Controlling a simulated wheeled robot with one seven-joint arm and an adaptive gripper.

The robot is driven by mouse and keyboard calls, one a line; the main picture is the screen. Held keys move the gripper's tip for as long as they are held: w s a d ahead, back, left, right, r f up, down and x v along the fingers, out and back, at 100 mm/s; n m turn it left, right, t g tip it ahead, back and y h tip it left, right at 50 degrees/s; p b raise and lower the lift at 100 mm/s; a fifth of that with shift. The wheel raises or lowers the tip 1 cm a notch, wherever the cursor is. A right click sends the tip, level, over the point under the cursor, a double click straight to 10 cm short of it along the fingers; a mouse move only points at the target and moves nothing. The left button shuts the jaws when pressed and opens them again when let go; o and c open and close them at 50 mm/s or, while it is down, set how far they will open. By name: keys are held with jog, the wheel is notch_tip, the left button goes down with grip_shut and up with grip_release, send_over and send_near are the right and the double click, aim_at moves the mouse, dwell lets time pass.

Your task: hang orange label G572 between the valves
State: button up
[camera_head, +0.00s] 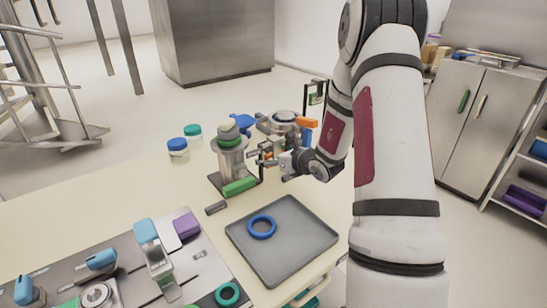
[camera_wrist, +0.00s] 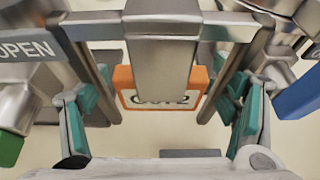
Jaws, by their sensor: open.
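An orange label (camera_wrist: 126,90) with black characters sits mid-picture in the wrist view. A grey metal bar covers most of its text, so I cannot read it fully. My gripper (camera_head: 268,160) is open, its teal-padded fingers spread on either side of the label with visible gaps. The label is close to the metal frame; how it is held there is hidden. In the head view my gripper is beside the valve assembly, with a grey-green-topped valve (camera_head: 231,150) to its left and another valve (camera_head: 285,118) behind it.
A green handle (camera_head: 239,187) juts out at the assembly's front. An orange handle (camera_head: 307,122) is at its right. A grey tray (camera_head: 290,262) with a blue ring (camera_head: 262,227) lies in front. Two lidded jars (camera_head: 178,148) stand left. A tool panel (camera_head: 120,275) fills the lower left.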

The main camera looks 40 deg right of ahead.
jog(key=v, duration=1.2)
jog(key=s+a+r+n+g+y, duration=0.2)
jog(key=a+r+n+y, duration=0.15)
jog(key=a+n, duration=0.35)
jog(key=s+a+r+n+g+y+p, duration=0.15)
jog(key=a+r+n, duration=0.25)
jog(key=a, duration=0.6)
jog(key=s+a+r+n+g+y, duration=0.2)
jog(key=s+a+r+n+y, duration=0.15)
jog(key=a+n, duration=0.35)
jog(key=s+a+r+n+g+h+p, duration=0.1)
jog(key=s+a+n+g+h, duration=0.15)
jog(key=s+n, duration=0.35)
jog(key=s+a+r+n+g+h, duration=0.1)
jog(key=s+a+r+n+g, duration=0.1)
jog(key=s+a+n, duration=0.35)
jog(key=s+d+r+n+h, duration=0.3)
jog(key=s+d+n+h, duration=0.2)
jog(key=s+d+n, duration=0.1)
jog(key=s+d, duration=0.1)
jog(key=s, duration=0.1)
jog(key=shift+s+d+t+p, duration=0.3)
jog(key=shift+s+t+p, duration=0.1)
